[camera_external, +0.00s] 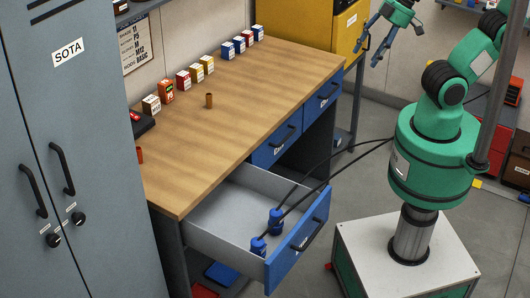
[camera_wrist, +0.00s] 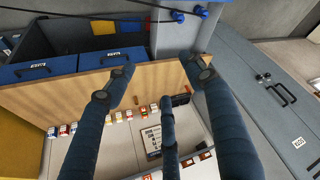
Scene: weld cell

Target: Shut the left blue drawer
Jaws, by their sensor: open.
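The left blue drawer (camera_external: 305,240) is pulled far out of the wooden-topped desk. It has a grey interior, a blue front and a black bar handle (camera_external: 306,234). Two blue plugs (camera_external: 276,221) with black cables are in it. In the wrist view, the drawer's grey body (camera_wrist: 178,34) is at the top centre, its front out of view. My gripper (camera_external: 388,45) is raised at the top right in the external view, well apart from the drawer, with its fingers spread and empty. In the wrist view the fingers (camera_wrist: 160,75) point up over the desk.
Two other blue drawers (camera_external: 275,148) are shut to the right. Black cables (camera_external: 335,158) run from the open drawer toward my base. Small boxes (camera_external: 184,80) and a brown cylinder (camera_external: 209,100) stand on the desktop (camera_external: 250,80). A grey locker (camera_external: 60,130) stands at left.

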